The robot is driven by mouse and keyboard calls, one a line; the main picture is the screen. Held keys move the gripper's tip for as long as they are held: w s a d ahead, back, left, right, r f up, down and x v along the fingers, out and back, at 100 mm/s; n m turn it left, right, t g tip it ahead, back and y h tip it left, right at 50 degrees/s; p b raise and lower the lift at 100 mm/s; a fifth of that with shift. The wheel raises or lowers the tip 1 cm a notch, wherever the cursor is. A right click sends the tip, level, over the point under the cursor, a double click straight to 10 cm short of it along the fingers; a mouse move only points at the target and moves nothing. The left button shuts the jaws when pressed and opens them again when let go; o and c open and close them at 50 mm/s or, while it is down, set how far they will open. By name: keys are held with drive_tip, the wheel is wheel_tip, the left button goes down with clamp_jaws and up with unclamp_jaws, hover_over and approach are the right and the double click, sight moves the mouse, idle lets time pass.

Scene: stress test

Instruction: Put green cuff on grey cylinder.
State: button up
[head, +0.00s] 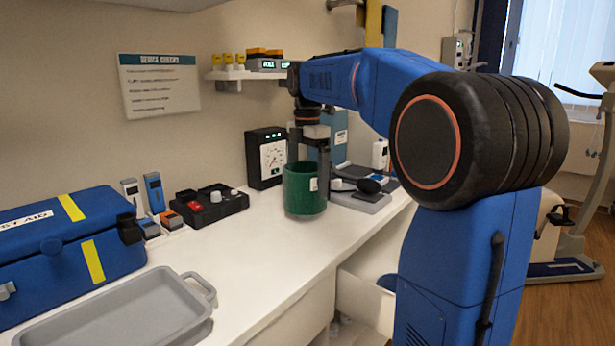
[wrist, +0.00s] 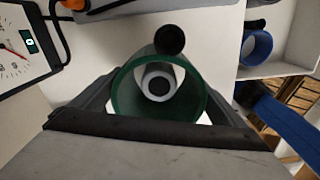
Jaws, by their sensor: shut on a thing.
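The green cuff (head: 303,190) is a wide open ring, upright at the counter's far part in the head view. My gripper (head: 305,160) is shut on it from above. In the wrist view the fingers hold opposite sides of the cuff (wrist: 122,98). Through its opening I see a pale grey cylinder (wrist: 158,73) end-on, with a dark round centre. Whether the cuff is around the cylinder or above it, I cannot tell. The cuff hides the cylinder in the head view.
A grey base with a black bulb (head: 370,185) is right of the cuff. A black gauge box (head: 266,160) and black tray (head: 210,204) are left. The blue case (head: 70,250) and grey tray (head: 130,312) are nearer. A blue ring (wrist: 257,47) lies in an open drawer.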

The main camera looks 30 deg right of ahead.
drive_tip(key=shift+f, duration=1.15)
idle(0.4)
drive_tip(key=o, duration=0.8)
drive_tip(key=shift+o, duration=0.2)
wheel_tip(320, 180, up, 17)
drive_tip(key=shift+r, duration=0.2)
